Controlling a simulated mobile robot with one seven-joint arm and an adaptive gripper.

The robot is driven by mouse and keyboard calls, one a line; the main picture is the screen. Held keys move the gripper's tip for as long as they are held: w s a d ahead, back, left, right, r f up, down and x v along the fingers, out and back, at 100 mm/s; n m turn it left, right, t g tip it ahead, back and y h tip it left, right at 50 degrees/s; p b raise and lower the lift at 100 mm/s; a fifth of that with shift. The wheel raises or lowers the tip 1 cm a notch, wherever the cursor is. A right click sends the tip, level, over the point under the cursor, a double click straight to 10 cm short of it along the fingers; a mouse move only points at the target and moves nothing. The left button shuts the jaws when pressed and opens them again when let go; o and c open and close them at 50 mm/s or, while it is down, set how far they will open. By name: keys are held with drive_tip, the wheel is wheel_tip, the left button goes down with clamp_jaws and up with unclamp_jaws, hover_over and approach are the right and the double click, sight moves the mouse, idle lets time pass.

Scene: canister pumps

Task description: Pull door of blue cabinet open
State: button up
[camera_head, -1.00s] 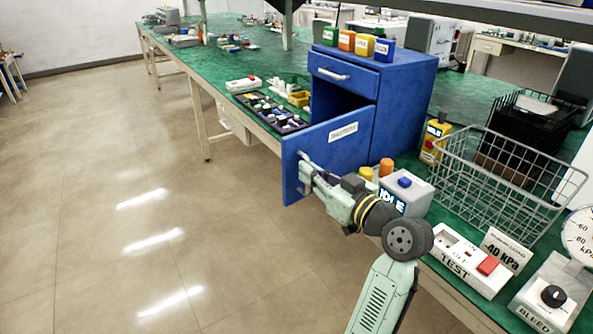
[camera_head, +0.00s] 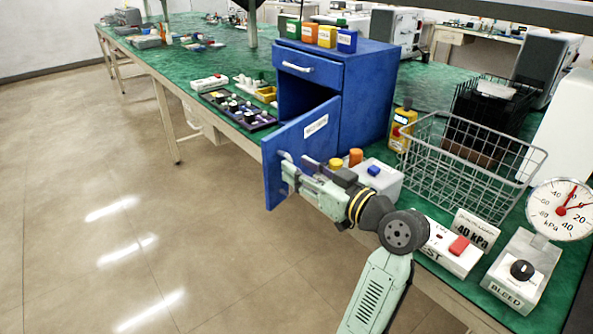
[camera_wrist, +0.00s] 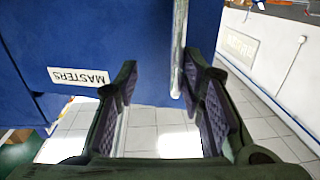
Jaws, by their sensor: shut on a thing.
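The blue cabinet (camera_head: 368,98) stands on the green bench with a closed drawer (camera_head: 308,67) at its top. Its lower door (camera_head: 304,140), labelled MASTERS, is hinged at the right and stands open, swung out over the bench's front edge. A dark opening shows behind it. My gripper (camera_head: 288,170) is at the door's outer edge, shut on the door handle. In the wrist view the pale handle (camera_wrist: 178,45) runs upright beside the right finger, and the blue door (camera_wrist: 110,35) fills the upper left.
A grey box with a blue button (camera_head: 378,178) and orange and yellow caps stand close behind my wrist. A wire basket (camera_head: 470,165), TEST box (camera_head: 448,246) and BLEED box (camera_head: 520,272) are to the right. Floor (camera_head: 130,220) at the left is clear.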

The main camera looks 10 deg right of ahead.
drive_tip(key=shift+o, duration=1.1)
drive_tip(key=shift+d, duration=0.3)
drive_tip(key=shift+a, duration=0.3)
drive_tip(key=v, duration=1.2)
drive_tip(key=shift+a+f, duration=0.1)
